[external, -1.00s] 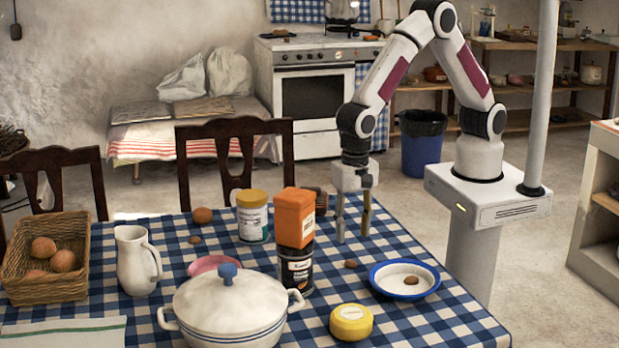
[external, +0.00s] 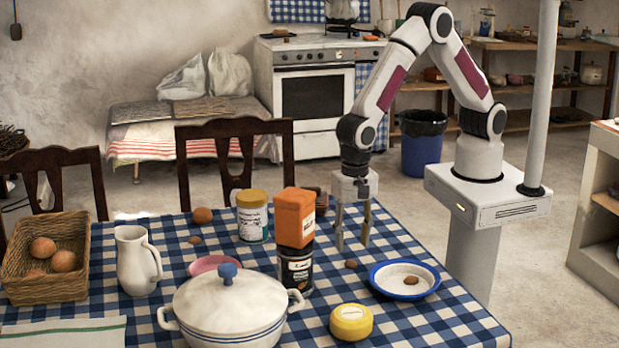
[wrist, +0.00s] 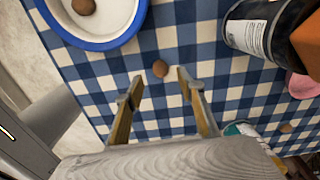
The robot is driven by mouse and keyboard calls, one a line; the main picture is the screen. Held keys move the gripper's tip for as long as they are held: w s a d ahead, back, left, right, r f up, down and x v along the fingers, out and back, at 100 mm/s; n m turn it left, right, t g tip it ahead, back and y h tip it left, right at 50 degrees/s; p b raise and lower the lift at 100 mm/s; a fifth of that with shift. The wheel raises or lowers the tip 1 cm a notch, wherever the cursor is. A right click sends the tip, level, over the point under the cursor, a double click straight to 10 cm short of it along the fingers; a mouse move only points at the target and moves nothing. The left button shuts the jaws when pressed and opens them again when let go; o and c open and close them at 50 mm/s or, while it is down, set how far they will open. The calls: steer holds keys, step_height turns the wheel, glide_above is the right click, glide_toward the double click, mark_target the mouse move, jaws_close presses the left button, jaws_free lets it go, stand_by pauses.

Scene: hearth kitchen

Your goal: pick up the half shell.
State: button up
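A small brown rounded piece, which looks like the half shell (external: 350,264), lies on the checked tablecloth. In the wrist view the half shell (wrist: 161,68) shows just beyond and between the fingertips. My gripper (external: 352,245) is open and empty, pointing down above the cloth, just behind the piece in the external view. In the wrist view my gripper (wrist: 159,82) has its two fingers spread apart. Similar brown pieces lie in the blue-rimmed dish (external: 376,288) and farther left on the cloth (external: 195,240); I cannot tell their exact shapes.
An orange box (external: 294,217) stands on a dark jar (external: 296,270) left of my gripper. A white tub (external: 252,218), a lidded pot (external: 228,308), a yellow round tin (external: 351,322), a white jug (external: 136,262) and an egg basket (external: 48,258) also stand on the table.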

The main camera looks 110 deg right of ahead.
mark_target(352, 262)
stand_by(0.3)
steer(key=shift+f, duration=2.6)
steer(key=shift+c, duration=0.4)
steer(key=c, duration=0.7)
